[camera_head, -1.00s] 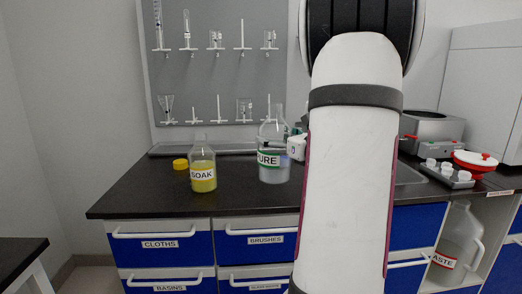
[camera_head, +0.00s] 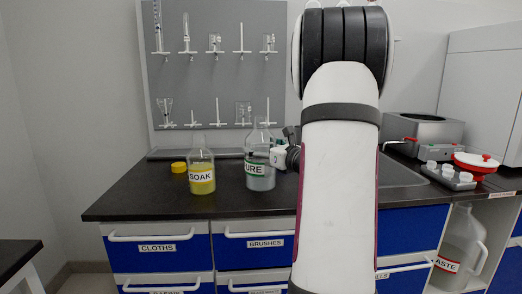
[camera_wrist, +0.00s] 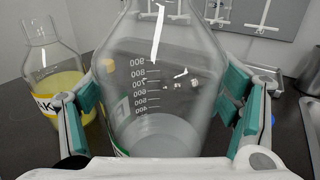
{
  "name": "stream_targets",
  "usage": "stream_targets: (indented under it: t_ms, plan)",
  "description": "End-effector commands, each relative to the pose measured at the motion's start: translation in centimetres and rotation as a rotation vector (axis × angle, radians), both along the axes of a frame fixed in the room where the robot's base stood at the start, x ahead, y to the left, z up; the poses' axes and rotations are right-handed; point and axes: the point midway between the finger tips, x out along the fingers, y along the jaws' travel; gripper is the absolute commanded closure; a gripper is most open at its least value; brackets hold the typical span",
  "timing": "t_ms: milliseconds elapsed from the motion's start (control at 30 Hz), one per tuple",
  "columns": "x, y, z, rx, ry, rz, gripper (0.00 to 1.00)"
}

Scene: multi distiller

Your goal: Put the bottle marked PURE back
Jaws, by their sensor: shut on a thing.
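The clear bottle marked PURE (camera_head: 260,176) has a green-edged label, of which "URE" is readable, and clear liquid at the bottom. It is upright at the front left part of the dark counter, right of the yellow SOAK bottle (camera_head: 201,178). I cannot tell whether its base touches the counter. My gripper (camera_head: 280,157) is shut on it from the right side. In the wrist view the PURE bottle (camera_wrist: 160,100) stands between the teal finger pads of my gripper (camera_wrist: 162,88), with its scale facing me. The SOAK bottle (camera_wrist: 55,75) is close at left.
A yellow cap (camera_head: 179,167) lies behind the SOAK bottle. A grey pegboard (camera_head: 215,70) with glassware stands behind. A sink (camera_head: 400,175), a rack of white-capped vials (camera_head: 448,176) and a red-and-white container (camera_head: 476,162) are right. The counter's left front is clear.

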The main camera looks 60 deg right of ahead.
Motion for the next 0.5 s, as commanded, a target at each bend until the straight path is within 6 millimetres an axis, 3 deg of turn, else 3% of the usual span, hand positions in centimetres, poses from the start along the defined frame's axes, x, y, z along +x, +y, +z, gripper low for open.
stream_targets:
  t_ms: [233,267,300,333,500]
  plan:
    - [0.03,0.01,0.09,-0.005,-0.005,0.001,0.79]
    - [0.01,0.02,-0.09,0.0,0.0,0.0,0.11]
    - [0.01,0.02,-0.07,0.0,0.0,0.001,0.02]
    - [0.01,0.02,-0.06,0.0,0.0,0.001,0.0]
    - [0.0,0.02,-0.05,0.0,0.0,0.0,0.0]
